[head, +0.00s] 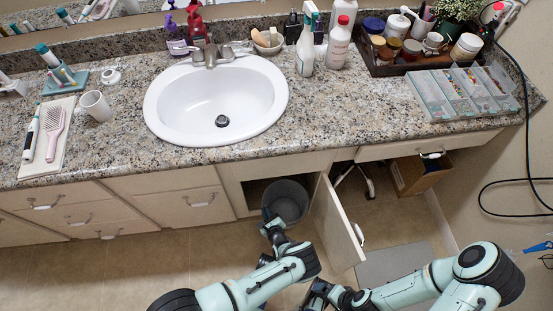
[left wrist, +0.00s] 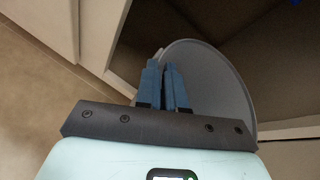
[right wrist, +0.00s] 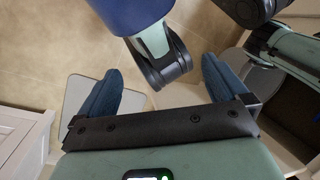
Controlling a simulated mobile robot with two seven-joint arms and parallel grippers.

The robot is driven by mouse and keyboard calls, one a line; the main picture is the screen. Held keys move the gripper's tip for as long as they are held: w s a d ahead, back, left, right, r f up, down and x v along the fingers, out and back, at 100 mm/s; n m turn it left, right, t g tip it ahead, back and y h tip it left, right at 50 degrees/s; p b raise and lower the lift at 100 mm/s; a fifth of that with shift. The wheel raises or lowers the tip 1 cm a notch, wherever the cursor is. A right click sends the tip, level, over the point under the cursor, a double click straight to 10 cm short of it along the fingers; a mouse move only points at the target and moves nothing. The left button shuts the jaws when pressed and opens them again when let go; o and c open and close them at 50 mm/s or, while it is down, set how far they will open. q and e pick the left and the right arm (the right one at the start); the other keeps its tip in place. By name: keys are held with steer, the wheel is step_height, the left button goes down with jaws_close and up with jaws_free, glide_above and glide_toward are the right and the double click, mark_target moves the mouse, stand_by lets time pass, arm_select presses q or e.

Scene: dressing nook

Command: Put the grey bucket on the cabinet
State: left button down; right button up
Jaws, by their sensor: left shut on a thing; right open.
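The grey bucket (head: 286,201) stands at the opening of the cabinet under the sink, partly inside it. My left gripper (head: 268,217) is at the bucket's near left side, shut on its rim. In the left wrist view the blue fingers (left wrist: 165,85) close on the wall of the bucket (left wrist: 215,75). The cabinet (head: 255,190) has its door (head: 337,225) swung open to the right of the bucket. My right gripper (right wrist: 160,95) is open and empty, low in front of the door; the bucket's rim also shows in the right wrist view (right wrist: 262,80).
The countertop (head: 330,115) holds a white sink (head: 215,100), spray bottles, a dark tray (head: 405,60) of jars and a clear organizer (head: 462,92). A cardboard box (head: 415,175) stands under the counter at right. A grey mat (head: 393,263) lies on the floor.

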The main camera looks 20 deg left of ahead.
arm_select(q)
steer(key=b, duration=0.2)
glide_above(266, 202)
steer(key=shift+s, duration=0.15)
steer(key=w+a+f+b, duration=0.3)
steer(key=w+a+b, duration=0.2)
steer(key=w, duration=0.5)
steer(key=shift+w+a+f+b, duration=0.15)
steer(key=shift+a+b, duration=0.05)
steer(key=shift+b, duration=0.5)
arm_select(e)
steer(key=w+d+f+t+h, duration=0.1)
steer(key=w+d+f+t, duration=0.2)
steer(key=w+f, duration=0.7)
steer(key=shift+d+m+h, duration=0.3)
steer(key=shift+d+m, duration=0.1)
steer(key=shift+d, duration=0.85)
arm_select(q)
steer(key=shift+f, duration=0.15)
steer(key=c, duration=1.2)
jaws_free()
steer(key=shift+c, duration=0.2)
arm_select(e)
steer(key=shift+s+f, duration=0.1)
steer(key=shift+s, duration=0.05)
